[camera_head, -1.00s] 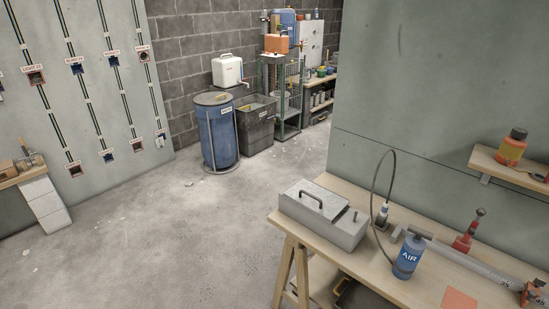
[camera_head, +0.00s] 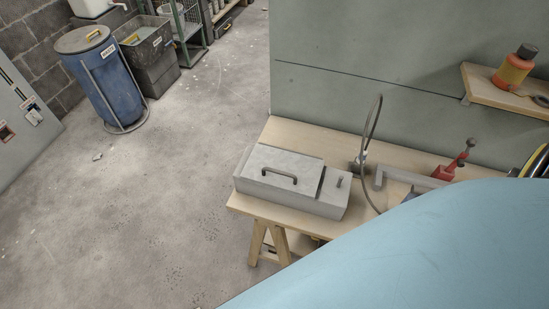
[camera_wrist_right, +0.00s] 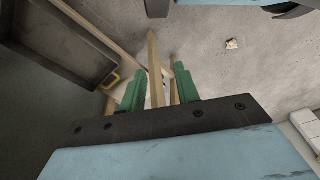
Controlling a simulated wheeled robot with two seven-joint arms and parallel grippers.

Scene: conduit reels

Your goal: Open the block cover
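The block is a long grey box (camera_head: 318,205) on the wooden workbench, with a flat grey cover (camera_head: 290,163) that carries a dark bar handle (camera_head: 279,175). The cover lies flat on the box and looks closed. A smaller handle (camera_head: 339,180) stands on the section to its right. My right gripper (camera_wrist_right: 160,80) shows two green fingers apart, with nothing between them except trestle legs behind. It is low beside the bench, and the block is not in the right wrist view. My left gripper is out of view.
My light blue arm covers the head view's lower right and hides part of the workbench (camera_head: 300,133). A hose (camera_head: 370,130) and a red tool (camera_head: 456,160) are right of the block. A wall shelf (camera_head: 490,95) is above. A dark crate (camera_wrist_right: 60,40) is beside the trestle.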

